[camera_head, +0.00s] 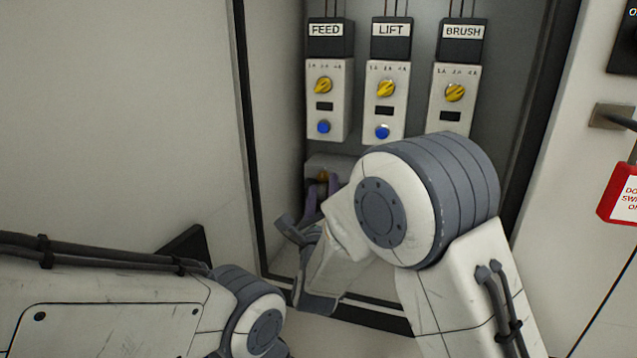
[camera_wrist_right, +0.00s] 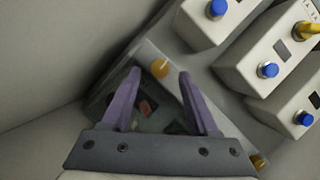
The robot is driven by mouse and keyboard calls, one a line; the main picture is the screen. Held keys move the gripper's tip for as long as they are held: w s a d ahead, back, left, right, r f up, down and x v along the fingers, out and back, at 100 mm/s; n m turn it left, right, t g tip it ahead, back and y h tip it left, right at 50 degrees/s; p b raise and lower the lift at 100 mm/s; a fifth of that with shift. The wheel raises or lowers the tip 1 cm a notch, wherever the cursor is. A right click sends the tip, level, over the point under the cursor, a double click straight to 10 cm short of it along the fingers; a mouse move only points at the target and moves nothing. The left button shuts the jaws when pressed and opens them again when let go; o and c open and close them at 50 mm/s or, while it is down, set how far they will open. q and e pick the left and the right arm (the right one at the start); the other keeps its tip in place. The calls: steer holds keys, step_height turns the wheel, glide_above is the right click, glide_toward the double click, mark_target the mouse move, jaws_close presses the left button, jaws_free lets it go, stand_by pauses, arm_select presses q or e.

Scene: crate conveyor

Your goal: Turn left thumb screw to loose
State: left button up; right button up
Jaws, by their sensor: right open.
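The left thumb screw is a small brass-orange knob (camera_head: 323,176) on a pale cover low in the cabinet, below the FEED module. In the right wrist view the knob (camera_wrist_right: 159,68) lies between the two fingertips, near their ends. My right gripper (camera_head: 321,196) has purple fingers, spread open, with visible gaps to the knob on both sides; it holds nothing. The gripper also fills the lower middle of the right wrist view (camera_wrist_right: 160,76). Another brass-orange knob (camera_wrist_right: 258,161) shows at the lower right there. My left gripper is out of view; only my left arm shows.
Three modules, FEED (camera_head: 342,119), LIFT (camera_head: 400,122) and BRUSH (camera_head: 467,105), hang above the gripper with yellow knobs; blue buttons show on the first two. The cabinet's dark frame (camera_head: 246,110) runs close on the left. A red tag (camera_head: 622,190) hangs at right.

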steer(key=shift+x, duration=0.75)
jaws_close()
steer(key=shift+a, duration=0.2)
